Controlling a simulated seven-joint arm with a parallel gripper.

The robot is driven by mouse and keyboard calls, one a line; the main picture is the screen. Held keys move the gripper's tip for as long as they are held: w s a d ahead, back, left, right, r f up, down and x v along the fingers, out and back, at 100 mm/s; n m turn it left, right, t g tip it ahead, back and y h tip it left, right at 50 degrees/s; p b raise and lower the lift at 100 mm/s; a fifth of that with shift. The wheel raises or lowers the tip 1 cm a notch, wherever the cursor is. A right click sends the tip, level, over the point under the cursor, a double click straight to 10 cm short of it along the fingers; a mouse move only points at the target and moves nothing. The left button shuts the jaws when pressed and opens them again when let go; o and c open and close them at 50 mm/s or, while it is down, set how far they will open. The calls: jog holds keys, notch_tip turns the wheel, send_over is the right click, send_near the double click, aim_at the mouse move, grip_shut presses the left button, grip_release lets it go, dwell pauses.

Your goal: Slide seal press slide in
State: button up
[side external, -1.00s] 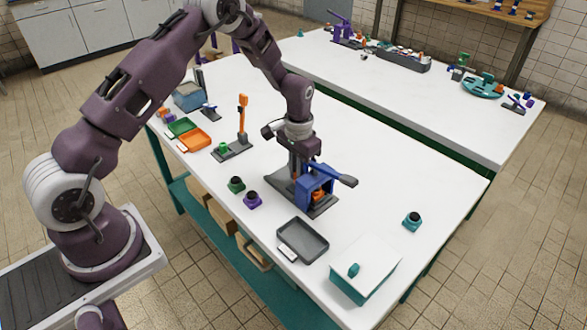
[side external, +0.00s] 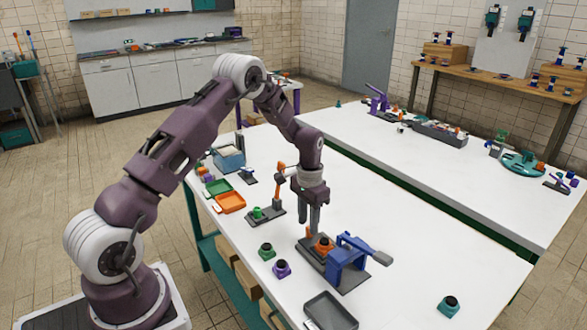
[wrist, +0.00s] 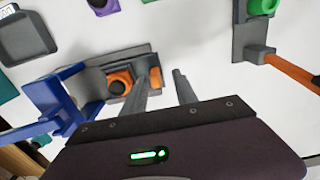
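The seal press has a blue frame (side external: 347,262) with a lever on a dark grey base (side external: 309,248). It also shows at left in the wrist view (wrist: 62,97). An orange slide piece (side external: 323,244) with a dark round top sits on the base, left of the blue frame. In the wrist view, the orange piece (wrist: 111,77) lies beside the frame, and a small orange upright tab (wrist: 155,77) stands near my left fingertip. My gripper (side external: 309,232) points down over the base's left end. Its fingers (wrist: 164,74) are apart with nothing visibly held; contact with the tab is unclear.
A green part (side external: 266,250) and a purple part (side external: 281,268) stand left of the press. An orange-lever stand (side external: 279,185) is behind my gripper. A grey tray (side external: 330,312) lies in front. The table right of the press is mostly clear.

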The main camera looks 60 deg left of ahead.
jog(key=r, duration=0.7)
jog(key=shift+s+d, duration=0.1)
jog(key=shift+d, duration=0.3)
jog(key=s+d+r+t, duration=0.1)
jog(key=s+d+r, duration=0.4)
jog(key=r, duration=0.4)
jog(key=s+d+r+t, duration=0.2)
jog(key=s+d+r, duration=0.3)
jog(key=s+r, duration=0.3)
notch_tip(320, 180, up, 3)
jog(key=shift+f, duration=0.2)
jog(key=w+a+f+g, duration=0.1)
jog(key=w+a+f, duration=0.2)
jog(key=f, duration=0.4)
jog(key=w+a+f+g, duration=0.1)
jog(key=w+a+f, duration=0.2)
jog(key=w+f, duration=0.2)
jog(key=w+a+f+g, duration=0.1)
jog(key=w+a+f, duration=0.3)
jog(key=f, duration=0.5)
jog(key=shift+w+f, duration=0.2)
jog(key=shift+w, duration=0.35)
notch_tip(320, 180, down, 8)
jog(key=shift+r, duration=0.25)
grip_shut()
